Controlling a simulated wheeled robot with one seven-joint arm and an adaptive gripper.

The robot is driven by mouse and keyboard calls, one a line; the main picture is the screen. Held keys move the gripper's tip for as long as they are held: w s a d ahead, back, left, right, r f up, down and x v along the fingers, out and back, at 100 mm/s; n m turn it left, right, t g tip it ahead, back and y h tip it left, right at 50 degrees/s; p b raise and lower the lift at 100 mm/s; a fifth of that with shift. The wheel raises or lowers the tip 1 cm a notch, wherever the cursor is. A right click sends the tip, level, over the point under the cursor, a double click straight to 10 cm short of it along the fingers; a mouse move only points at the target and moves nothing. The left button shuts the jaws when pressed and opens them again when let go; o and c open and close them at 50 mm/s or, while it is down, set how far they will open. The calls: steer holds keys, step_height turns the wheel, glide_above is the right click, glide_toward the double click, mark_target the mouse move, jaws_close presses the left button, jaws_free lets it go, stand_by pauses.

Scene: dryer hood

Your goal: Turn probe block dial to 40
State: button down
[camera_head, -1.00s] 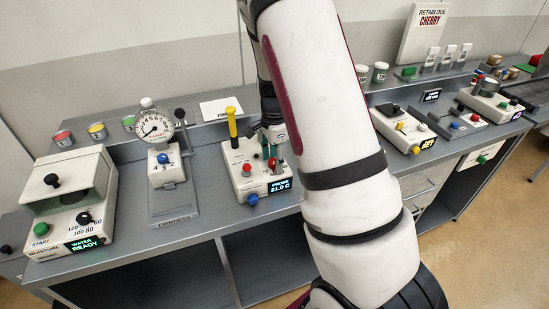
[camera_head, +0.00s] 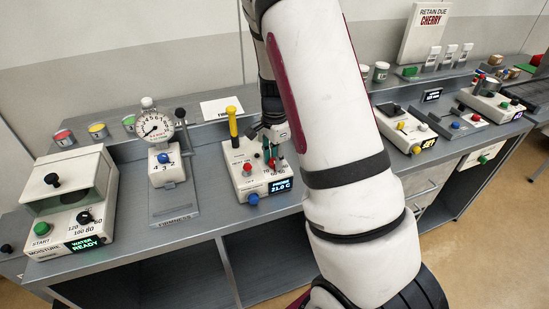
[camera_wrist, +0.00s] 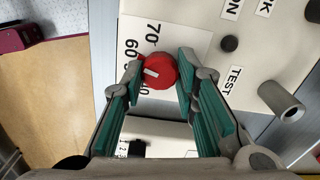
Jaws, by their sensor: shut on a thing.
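The probe block (camera_head: 241,176) is a white box in the middle of the bench in the head view, and its display (camera_head: 280,186) appears to read 21.0 C. Its red dial (camera_wrist: 159,71) has a white pointer mark facing left in the wrist view. The printed 70 and 60 lie to the upper left, and a partly covered 40 lies just below the dial. The pointer faces between 60 and 40; a finger hides the marks there. My gripper (camera_wrist: 160,80) is shut on the red dial, with its green pads on either side.
On the block, a yellow-handled probe (camera_head: 233,124) stands upright, with a red knob (camera_head: 247,168) and a blue knob (camera_head: 253,198) nearby. The firmness gauge (camera_head: 155,128) stands to the left, and the moisture box (camera_head: 75,195) farther left.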

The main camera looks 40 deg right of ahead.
steer(key=n, duration=1.3)
steer(key=shift+n+p, duration=0.4)
steer(key=shift+n, duration=1.3)
steer(key=c, duration=1.2)
jaws_free()
steer(key=shift+c, duration=0.2)
